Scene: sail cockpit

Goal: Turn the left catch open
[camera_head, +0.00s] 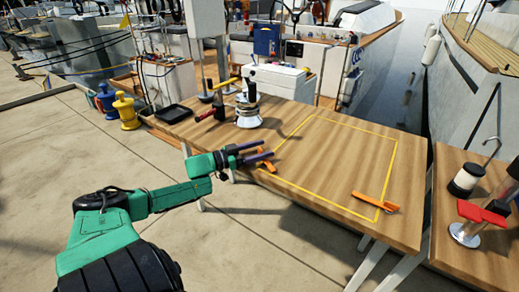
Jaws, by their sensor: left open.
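A second orange catch (376,203) lies near the front right corner of the outline. My right gripper is not in view.
The wooden table (345,150) is bare inside the yellow outline. A metal winch (248,112), a red-tipped handle (206,116) and a black tray (173,114) are at its left end. A side table at right holds a red-handled item (481,213) and a black-and-white spool (466,180).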

